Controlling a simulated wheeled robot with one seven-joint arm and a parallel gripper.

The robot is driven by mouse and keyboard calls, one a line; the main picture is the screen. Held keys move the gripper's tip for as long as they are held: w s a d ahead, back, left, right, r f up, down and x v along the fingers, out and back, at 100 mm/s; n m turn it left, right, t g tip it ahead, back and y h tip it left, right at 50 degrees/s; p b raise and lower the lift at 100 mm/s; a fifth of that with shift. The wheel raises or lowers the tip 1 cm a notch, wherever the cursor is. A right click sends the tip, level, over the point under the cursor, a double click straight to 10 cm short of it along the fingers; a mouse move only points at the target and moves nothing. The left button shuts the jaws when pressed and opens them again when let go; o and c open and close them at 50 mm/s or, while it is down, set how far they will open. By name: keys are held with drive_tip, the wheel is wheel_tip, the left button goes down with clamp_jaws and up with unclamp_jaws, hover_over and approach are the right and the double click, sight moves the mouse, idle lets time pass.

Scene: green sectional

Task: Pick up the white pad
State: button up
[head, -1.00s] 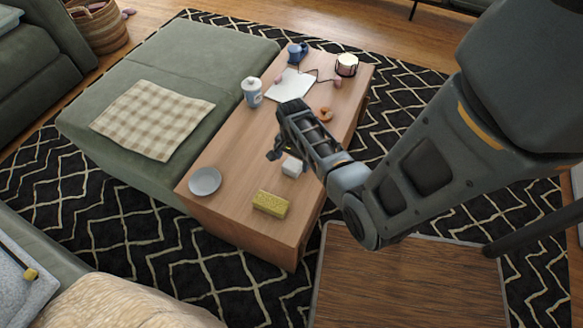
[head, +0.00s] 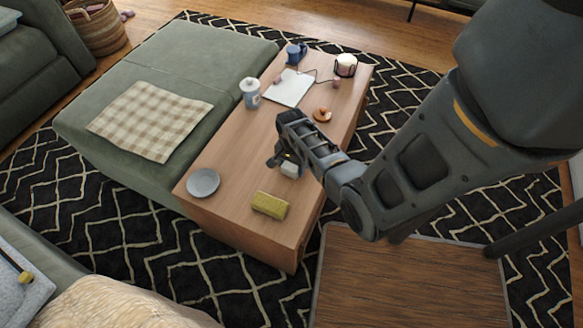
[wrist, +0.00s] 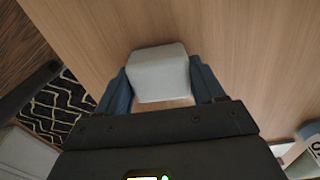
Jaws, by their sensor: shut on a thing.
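The white pad is a small, pale, block-shaped piece with rounded edges (wrist: 160,73). In the wrist view it sits between the two blue fingers of my gripper (wrist: 158,80), which are shut on its sides. In the head view the pad (head: 290,170) shows at the tip of my gripper (head: 283,162), over the middle of the wooden table (head: 228,165). The gripper partly hides it there. I cannot tell whether the pad touches the tabletop or is just clear of it.
A yellow sponge-like block (head: 270,205) and a grey plate (head: 203,182) lie at the near end. A white cup (head: 250,93), flat white sheet (head: 290,88), orange ring-shaped item (head: 322,114), blue mug (head: 297,53) and candle holder (head: 345,65) stand farther back.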

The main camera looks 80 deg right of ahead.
sight(291, 165)
drive_tip(key=shift+c, duration=1.1)
drive_tip(key=shift+r, duration=0.1)
drive_tip(key=shift+r, duration=0.55)
wheel_tip(291, 165, up, 3)
drive_tip(key=shift+r+p, duration=0.1)
drive_tip(key=shift+p, duration=0.5)
drive_tip(key=s+d+r, duration=0.6)
drive_tip(key=s, duration=0.3)
drive_tip(key=shift+s+d+r+p, duration=0.3)
drive_tip(key=shift+s, duration=0.05)
drive_tip(key=o, duration=0.4)
drive_tip(key=c, duration=0.3)
